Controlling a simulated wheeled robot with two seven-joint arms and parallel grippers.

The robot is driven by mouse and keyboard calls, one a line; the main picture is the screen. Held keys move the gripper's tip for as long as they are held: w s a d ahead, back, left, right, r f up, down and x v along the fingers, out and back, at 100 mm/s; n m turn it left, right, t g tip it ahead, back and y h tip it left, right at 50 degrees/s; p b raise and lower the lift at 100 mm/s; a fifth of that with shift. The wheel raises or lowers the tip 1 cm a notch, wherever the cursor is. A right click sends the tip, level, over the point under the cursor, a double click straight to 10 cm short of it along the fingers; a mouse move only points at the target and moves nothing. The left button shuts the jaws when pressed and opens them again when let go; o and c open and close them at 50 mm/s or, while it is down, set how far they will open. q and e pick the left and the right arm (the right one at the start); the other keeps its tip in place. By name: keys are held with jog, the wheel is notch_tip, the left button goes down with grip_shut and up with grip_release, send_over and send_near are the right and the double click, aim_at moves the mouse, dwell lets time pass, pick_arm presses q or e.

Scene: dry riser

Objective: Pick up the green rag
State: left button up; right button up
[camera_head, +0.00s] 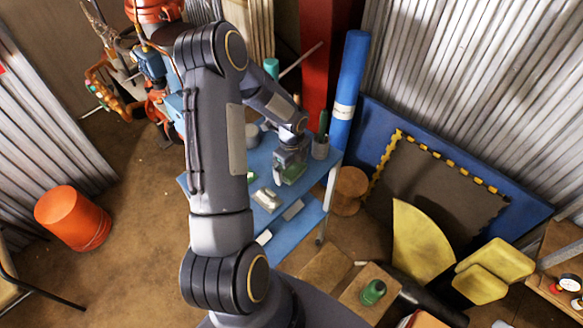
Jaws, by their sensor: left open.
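My left arm reaches over the blue table (322,160), and its left gripper (289,178) points down near the right side of the tabletop. The gripper is open. A small green patch, which looks like the green rag (295,173), shows right at the fingertips. The gripper hides part of it, and I cannot tell whether the fingers touch it. My right gripper is not in view.
A silvery item (267,199) lies on the table's near side, and a grey cup (320,148) stands at its right edge. My arm hides much of the table. A blue roll (348,90) stands behind. An orange bucket (72,218) is on the floor at left.

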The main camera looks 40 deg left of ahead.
pick_arm(q)
jog(key=shift+f, duration=0.3)
jog(key=c, duration=0.9)
jog(key=shift+r, duration=0.2)
jog(key=shift+r, duration=0.3)
notch_tip(320, 180, up, 2)
jog(key=shift+r, duration=0.2)
jog(key=s+a+r+b, duration=0.1)
jog(key=s+a+r, duration=0.1)
jog(key=s+r, duration=0.3)
jog(key=s+a+r+b, duration=0.1)
jog(key=s+r, duration=0.3)
jog(key=s, duration=0.4)
jog(key=shift+a+r+b, duration=0.35)
jog(key=shift+a, duration=0.5)
jog(key=shift+s, duration=0.1)
